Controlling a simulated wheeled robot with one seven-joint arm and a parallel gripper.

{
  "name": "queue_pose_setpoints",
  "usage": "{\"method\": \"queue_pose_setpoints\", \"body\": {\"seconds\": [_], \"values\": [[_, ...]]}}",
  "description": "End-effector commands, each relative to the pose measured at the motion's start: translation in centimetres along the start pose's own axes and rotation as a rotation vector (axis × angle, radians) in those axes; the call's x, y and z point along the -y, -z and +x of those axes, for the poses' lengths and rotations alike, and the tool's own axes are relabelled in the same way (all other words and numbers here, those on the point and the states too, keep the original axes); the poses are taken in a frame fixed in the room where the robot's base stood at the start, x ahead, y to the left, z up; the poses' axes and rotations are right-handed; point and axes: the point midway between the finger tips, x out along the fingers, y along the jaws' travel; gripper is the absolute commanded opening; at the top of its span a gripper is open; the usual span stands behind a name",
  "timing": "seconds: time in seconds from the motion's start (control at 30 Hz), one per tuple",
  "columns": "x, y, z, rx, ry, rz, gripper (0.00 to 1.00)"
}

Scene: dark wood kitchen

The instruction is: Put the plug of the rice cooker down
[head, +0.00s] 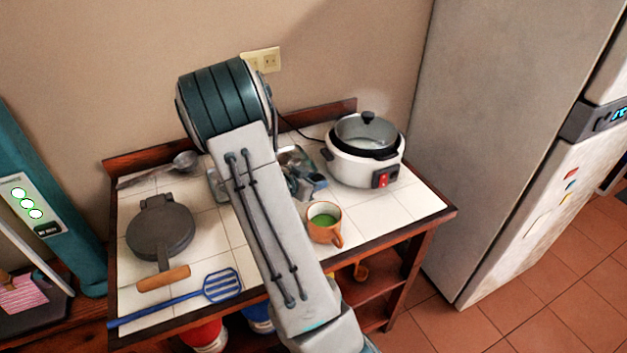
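I cannot make out the plug. My gripper (305,183) is low over the middle of the table, left of the cooker, mostly hidden behind my own forearm. Its fingertips are too covered to tell whether they are open or hold anything. A wall outlet (262,61) shows above my arm.
An orange cup (325,232) with green contents stands in front of the cooker. A dark round pan (160,232), a blue slotted spatula (222,286) and a metal ladle (184,162) lie at left. The fridge (500,120) stands to the right. Tiles right of the cup are bare.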

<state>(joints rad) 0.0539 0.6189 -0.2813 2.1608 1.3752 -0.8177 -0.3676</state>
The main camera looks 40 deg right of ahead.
Motion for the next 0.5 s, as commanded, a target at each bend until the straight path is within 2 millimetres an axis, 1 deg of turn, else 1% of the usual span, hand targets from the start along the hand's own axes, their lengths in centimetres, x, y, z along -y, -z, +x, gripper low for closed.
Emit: {"method": "queue_pose_setpoints", "body": {"seconds": [0.03,0.07,0.1,0.17,0.3,0.5], "values": [[-0.4,-0.4,-0.1,0.01,-0.007,-0.016,0.39],[-0.4,-0.1,-0.3,0.01,-0.006,-0.016,0.39],[-0.3,0.3,-0.7,0.01,-0.005,-0.017,0.39],[-0.2,0.0,-1.8,0.009,-0.002,-0.016,0.39],[-0.1,0.3,-5.1,0.007,0.002,-0.012,0.39],[-0.1,0.5,-9.3,0.005,0.001,-0.011,0.39]]}}
